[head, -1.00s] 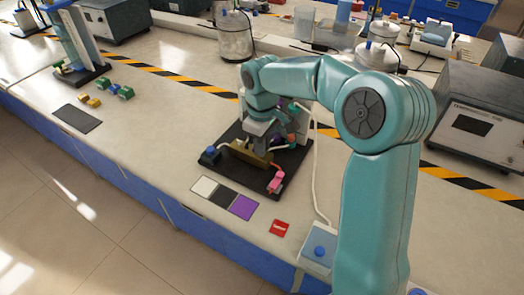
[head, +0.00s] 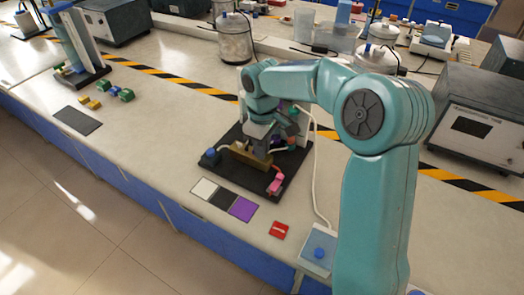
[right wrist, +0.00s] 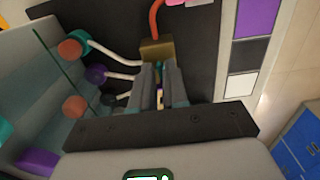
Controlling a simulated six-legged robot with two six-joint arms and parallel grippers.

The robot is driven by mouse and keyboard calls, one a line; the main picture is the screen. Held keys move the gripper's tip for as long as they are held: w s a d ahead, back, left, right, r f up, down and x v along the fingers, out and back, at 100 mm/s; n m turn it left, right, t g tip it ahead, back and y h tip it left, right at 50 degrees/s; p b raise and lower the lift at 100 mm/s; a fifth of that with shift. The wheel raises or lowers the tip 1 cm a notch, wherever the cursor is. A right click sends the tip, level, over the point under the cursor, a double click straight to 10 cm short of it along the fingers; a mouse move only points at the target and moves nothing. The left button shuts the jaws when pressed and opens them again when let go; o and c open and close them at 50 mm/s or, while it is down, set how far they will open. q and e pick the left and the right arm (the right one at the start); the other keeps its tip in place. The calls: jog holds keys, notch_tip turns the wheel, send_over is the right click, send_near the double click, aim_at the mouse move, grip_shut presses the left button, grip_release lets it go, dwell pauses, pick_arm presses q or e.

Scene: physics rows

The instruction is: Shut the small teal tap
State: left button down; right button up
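My right gripper (head: 264,146) is low over the dark board, beside the brass block (head: 250,158). In the right wrist view its two fingers (right wrist: 160,82) point at the brass block (right wrist: 157,50), with a narrow gap between them. I see nothing clearly clamped in the gap; a small pale-yellow spot shows deep in it. I cannot make out the small teal tap for certain; the fingers may hide it. A pink tap (head: 275,184) stands at the board's front right and a blue knob (head: 210,154) at its left. My left gripper is out of view.
Orange-red knobs (right wrist: 70,49) and a purple knob (right wrist: 96,74) with white tubes sit left of the fingers in the right wrist view. White, black and purple squares (head: 242,208) and a red card (head: 279,230) lie in front of the board.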

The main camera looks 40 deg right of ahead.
grip_shut()
jog(key=m, duration=0.3)
jog(key=shift+m, duration=0.4)
jog(key=m, duration=0.3)
jog(key=shift+m, duration=1.2)
jog(key=m, duration=0.4)
jog(key=shift+m, duration=0.3)
